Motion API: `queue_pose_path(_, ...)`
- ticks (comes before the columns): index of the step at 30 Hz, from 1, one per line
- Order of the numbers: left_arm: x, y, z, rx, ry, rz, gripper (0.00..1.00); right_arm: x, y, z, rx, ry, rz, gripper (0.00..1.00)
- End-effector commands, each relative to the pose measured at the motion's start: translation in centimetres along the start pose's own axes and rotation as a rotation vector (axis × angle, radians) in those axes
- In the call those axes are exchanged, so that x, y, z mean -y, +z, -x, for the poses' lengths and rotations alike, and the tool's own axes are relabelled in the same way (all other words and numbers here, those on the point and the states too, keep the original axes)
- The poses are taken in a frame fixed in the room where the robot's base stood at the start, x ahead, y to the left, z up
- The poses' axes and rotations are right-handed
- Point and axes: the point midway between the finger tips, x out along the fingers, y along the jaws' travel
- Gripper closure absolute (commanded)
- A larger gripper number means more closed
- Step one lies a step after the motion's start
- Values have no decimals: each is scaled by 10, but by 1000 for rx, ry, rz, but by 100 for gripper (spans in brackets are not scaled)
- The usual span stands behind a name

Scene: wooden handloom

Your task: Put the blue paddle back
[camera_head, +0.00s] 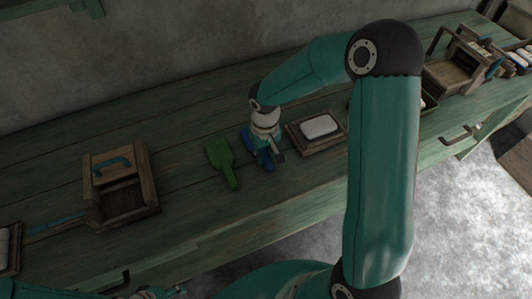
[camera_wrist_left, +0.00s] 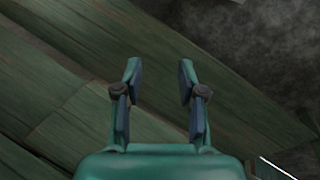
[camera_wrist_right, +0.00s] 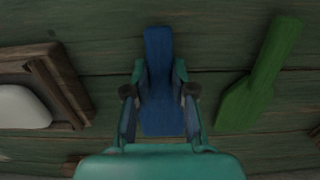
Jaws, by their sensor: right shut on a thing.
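The blue paddle (camera_wrist_right: 161,95) lies between the fingers of my right gripper (camera_wrist_right: 160,82) in the right wrist view. In the head view the blue paddle (camera_head: 246,140) is partly hidden by my right gripper (camera_head: 268,155). The gripper is shut on it, close to the green bench top. I cannot tell whether the paddle is lifted off the bench. A green paddle (camera_wrist_right: 258,85) lies beside it; in the head view it (camera_head: 220,157) is to the left. My left gripper (camera_wrist_left: 160,85) is open and empty, above the bench's edge.
A wooden tray (camera_head: 292,139) with a white block (camera_head: 320,126) stands right of the paddles. A wooden box with a blue handle (camera_head: 113,163) is at the left. More wooden boxes (camera_head: 453,72) stand at the far right. The bench behind the paddles is clear.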

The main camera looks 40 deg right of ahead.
Motion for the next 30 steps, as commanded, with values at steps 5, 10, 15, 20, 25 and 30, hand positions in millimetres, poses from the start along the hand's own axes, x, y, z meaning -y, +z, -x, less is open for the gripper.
queue_pose_path(5, 0, 0, 0, 0, 0, 0, 60, 0, 0, -1, -2, 0, 0, 100)
queue_pose_path(10, 1, 0, -2, 0, 0, 0, 60, 0, 0, -3, -1, 0, 0, 74)
queue_pose_path(15, 0, 0, -1, 0, 0, 0, 60, 0, 0, -2, -1, 0, 1, 51)
queue_pose_path(20, 0, 0, -1, 0, 0, 0, 60, 0, 0, -2, -1, 0, 1, 51)
queue_pose_path(25, 0, 0, 1, 0, 0, 0, 60, 0, 0, 1, -1, 0, 1, 51)
queue_pose_path(30, 0, 0, 0, 0, 0, 0, 60, 0, -2, 17, -6, 1, 1, 51)
